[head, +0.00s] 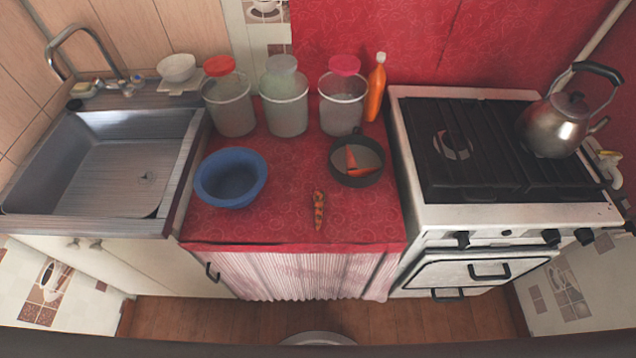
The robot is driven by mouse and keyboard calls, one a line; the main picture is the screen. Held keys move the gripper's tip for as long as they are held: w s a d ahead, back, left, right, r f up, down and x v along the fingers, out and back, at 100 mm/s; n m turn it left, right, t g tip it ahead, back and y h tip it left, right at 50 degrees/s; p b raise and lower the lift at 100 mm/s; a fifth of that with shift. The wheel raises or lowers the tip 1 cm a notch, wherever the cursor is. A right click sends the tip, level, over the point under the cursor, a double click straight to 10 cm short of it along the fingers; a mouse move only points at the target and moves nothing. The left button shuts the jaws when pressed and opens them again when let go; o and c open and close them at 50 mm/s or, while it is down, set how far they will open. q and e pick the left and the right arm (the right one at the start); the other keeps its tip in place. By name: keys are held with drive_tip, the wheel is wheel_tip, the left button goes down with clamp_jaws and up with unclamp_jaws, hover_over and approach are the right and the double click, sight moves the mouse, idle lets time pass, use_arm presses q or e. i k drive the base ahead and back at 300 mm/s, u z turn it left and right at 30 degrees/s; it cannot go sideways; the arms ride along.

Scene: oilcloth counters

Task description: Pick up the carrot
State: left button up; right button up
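An orange carrot (318,210) with dark bands lies on the red oilcloth counter (285,225), close to its front edge. It points roughly from back to front, and nothing touches it. Behind it and a little to the right is a small dark pan (362,180) with orange-red pieces in it; what these are is hard to tell. Neither of my grippers is in the head view.
A blue bowl (231,178) stands left of the carrot. Three lidded jars (285,108) and an orange bottle (375,90) line the back. A sink (120,175) is at the left. A stove (505,213) with a kettle (556,128) is at the right.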

sight(319, 196)
drive_tip(key=z, duration=2.25)
drive_tip(key=k, duration=1.5)
drive_tip(key=u, duration=2.15)
drive_tip(key=i, duration=1)
drive_tip(key=z, duration=0.05)
